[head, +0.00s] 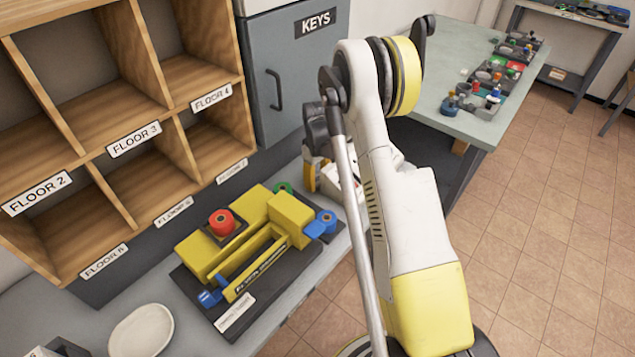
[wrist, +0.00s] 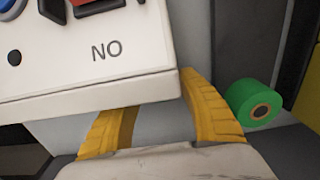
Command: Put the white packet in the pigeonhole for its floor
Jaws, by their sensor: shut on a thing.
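In the wrist view, a white packet (wrist: 90,80) with the letters "NO" and parts of blue, red and black shapes fills the upper left. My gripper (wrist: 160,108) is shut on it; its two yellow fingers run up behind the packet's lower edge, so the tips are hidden. In the head view, my gripper (head: 325,180) is low behind my arm, just beyond the yellow machine, and the packet is mostly hidden. The wooden pigeonholes (head: 84,155) stand at left, apart from my gripper. Labels read FLOOR 2, FLOOR 3 and FLOOR 4; the lower labels are hard to read.
A yellow machine (head: 235,255) with red, blue and green knobs sits on the counter. Its green knob (wrist: 253,103) shows right of my fingers. A white dish (head: 141,331) lies nearby. The grey KEYS cabinet (head: 292,75) stands behind; a table (head: 433,95) with small trays is at right.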

